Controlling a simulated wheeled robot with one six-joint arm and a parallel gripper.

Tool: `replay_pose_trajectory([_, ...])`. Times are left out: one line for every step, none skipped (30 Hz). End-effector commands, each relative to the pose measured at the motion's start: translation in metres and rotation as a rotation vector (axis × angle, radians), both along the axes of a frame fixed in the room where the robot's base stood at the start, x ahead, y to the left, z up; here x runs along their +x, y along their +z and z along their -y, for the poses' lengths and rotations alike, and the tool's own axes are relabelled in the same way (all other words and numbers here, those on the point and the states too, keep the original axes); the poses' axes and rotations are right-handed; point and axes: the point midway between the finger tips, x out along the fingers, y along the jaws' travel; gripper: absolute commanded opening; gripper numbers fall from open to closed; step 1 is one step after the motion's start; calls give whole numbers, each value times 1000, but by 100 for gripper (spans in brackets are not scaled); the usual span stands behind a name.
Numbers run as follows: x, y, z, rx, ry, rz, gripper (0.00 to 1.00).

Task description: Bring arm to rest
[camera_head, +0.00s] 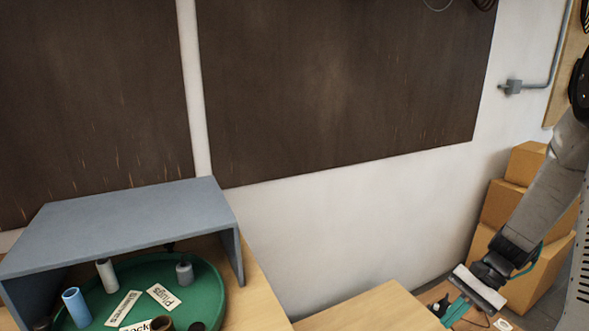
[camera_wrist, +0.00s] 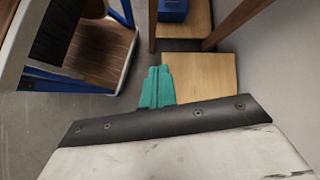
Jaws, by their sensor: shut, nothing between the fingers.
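My arm comes in from the right edge in the head view and reaches down to the lower right. My gripper (camera_head: 454,312) has teal fingers and is over a wooden surface at the bottom edge of the head view. In the wrist view my gripper (camera_wrist: 158,85) shows its teal fingers together, with nothing between them. The fingers point out over a wooden top (camera_wrist: 205,77), and I cannot tell whether they touch it.
A green round tray (camera_head: 212,285) with labels and small cylinders stands under a grey shelf (camera_head: 120,225) at the left. Cardboard boxes (camera_head: 525,165) are stacked behind my arm. A blue object (camera_wrist: 172,10) sits at the top of the wrist view. Grey floor (camera_wrist: 30,130) is bare at left.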

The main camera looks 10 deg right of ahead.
Motion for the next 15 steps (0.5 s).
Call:
replay_pose_trajectory([-6, 21, -12, -33, 68, 18, 0])
replay_pose_trajectory([-10, 31, -17, -51, 106, 26, 0])
replay_pose_trajectory([-16, 43, -25, -76, 156, 36, 0])
replay_pose_trajectory([-21, 52, -30, -95, 193, 44, 0])
replay_pose_trajectory([-26, 61, -35, -115, 230, 52, 0])
replay_pose_trajectory([-32, 73, -42, -141, 277, 64, 0])
replay_pose_trajectory([-38, 81, -48, -160, 311, 72, 0])
replay_pose_trajectory([-43, 89, -52, -180, 347, 81, 0])
replay_pose_trajectory([-50, 98, -59, -207, 392, 94, 0])
replay_pose_trajectory([-55, 106, -63, -229, 423, 105, 0])
replay_pose_trajectory([-61, 113, -67, -249, 456, 116, 0])
replay_pose_trajectory([-68, 121, -73, -276, 498, 130, 0])
replay_pose_trajectory([-74, 128, -77, -298, 529, 142, 0])
replay_pose_trajectory([-80, 134, -81, -318, 559, 154, 0])
replay_pose_trajectory([-87, 142, -86, -348, 598, 172, 0])
